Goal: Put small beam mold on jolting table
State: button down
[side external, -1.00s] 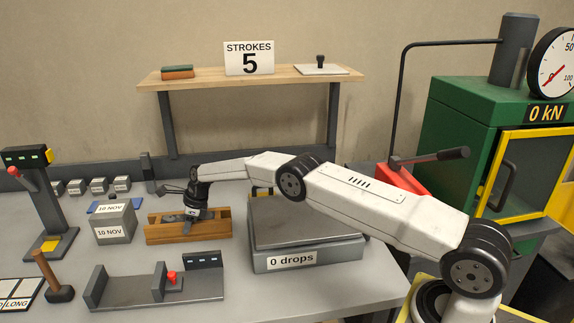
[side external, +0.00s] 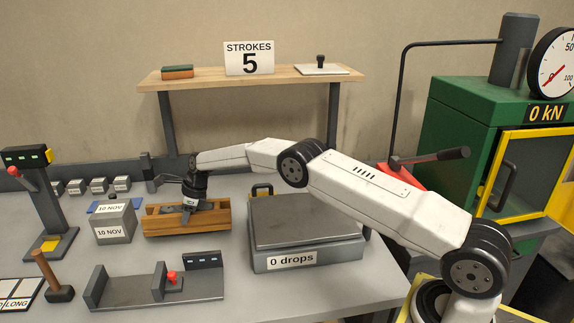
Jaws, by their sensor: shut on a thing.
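The small beam mold (side external: 160,221) is a long brown wooden box in the middle left of the side view, raised slightly above the grey bench. My gripper (side external: 189,207) is shut on the mold, reaching down onto it from above near its middle; the fingertips are partly hidden by the mold. The jolting table (side external: 305,222) is a grey block with a flat dark top and a label reading "0 drops". It stands just right of the mold, and its top is bare.
A grey cube labelled 10 NOV (side external: 114,224) stands close left of the mold. A grey fixture with a red knob (side external: 158,288) lies in front. A wooden shelf (side external: 250,80) spans above the back. A green press (side external: 480,150) stands right.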

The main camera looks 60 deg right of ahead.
jog(key=s+r, duration=1)
jog(key=s, duration=0.3)
jog(key=shift+s, duration=0.25)
dwell(0.5)
jog(key=shift+d, duration=0.1)
jog(key=shift+s+d, duration=0.1)
dwell(0.7)
jog(key=s+d+r+m+g+h, duration=0.2)
jog(key=s+d+m, duration=0.3)
jog(key=s+m, duration=0.3)
jog(key=s+d+r+m+g+h, duration=0.2)
jog(key=s+d+r+m, duration=0.2)
jog(key=m, duration=1.2)
jog(key=s+d+r+m+g+h, duration=0.2)
jog(key=s+d+m, duration=0.5)
jog(key=s+m, duration=0.5)
jog(key=shift+d+r, duration=0.25)
jog(key=shift+r, duration=0.25)
